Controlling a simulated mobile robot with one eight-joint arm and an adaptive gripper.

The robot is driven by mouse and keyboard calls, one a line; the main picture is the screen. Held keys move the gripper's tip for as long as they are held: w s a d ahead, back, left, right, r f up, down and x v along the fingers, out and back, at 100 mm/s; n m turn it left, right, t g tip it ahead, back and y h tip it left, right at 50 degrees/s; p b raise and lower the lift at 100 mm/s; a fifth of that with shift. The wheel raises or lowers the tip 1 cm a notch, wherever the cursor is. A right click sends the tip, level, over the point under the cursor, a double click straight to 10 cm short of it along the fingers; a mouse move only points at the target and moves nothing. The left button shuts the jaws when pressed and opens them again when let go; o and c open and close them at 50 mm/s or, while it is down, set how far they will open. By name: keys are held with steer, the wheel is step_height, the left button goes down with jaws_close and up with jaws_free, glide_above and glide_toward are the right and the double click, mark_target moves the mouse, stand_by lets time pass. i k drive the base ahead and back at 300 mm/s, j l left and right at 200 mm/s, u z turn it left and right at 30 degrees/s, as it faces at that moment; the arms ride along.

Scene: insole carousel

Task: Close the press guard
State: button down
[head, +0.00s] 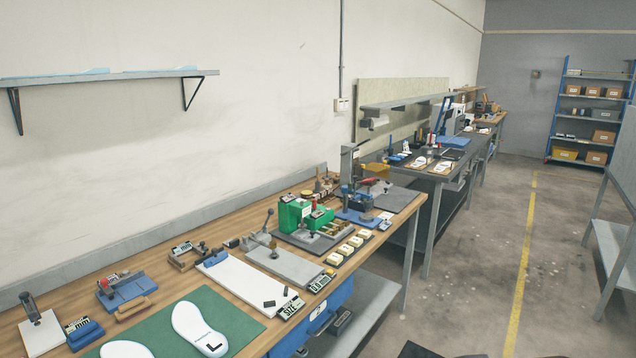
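A small bench press (349,176) with a grey column and blue base stands at the far end of the wooden workbench. A yellow-orange panel (376,170), which looks like its guard, juts out to the right from the upper part of the press. The panel seems swung up or outward, but it is too small to tell exactly how far. A red part (369,182) shows just below it. My gripper is not in view.
The wooden bench (175,240) holds a green fixture (296,214), a blue clamp (125,288), a white insole (200,328) on a green mat (160,337), and several small yellowish blocks. A darker bench (440,172) stands beyond. The floor aisle (470,270) on the right is clear.

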mark_target(380, 170)
steer(key=i+l+z, duration=0.3)
steer(key=i, duration=0.35)
steer(key=i+z, duration=0.3)
steer(key=i, duration=0.3)
steer(key=i+u, duration=0.1)
steer(key=i, duration=0.65)
steer(key=i+l+u, duration=0.1)
steer(key=i, duration=0.65)
steer(key=i+l+u, duration=0.1)
steer(key=i, duration=0.65)
steer(key=i+l+u, duration=0.25)
steer(key=i, duration=0.15)
steer(key=i+l+u, duration=0.3)
steer(key=i+j, duration=0.05)
steer(key=i, duration=0.05)
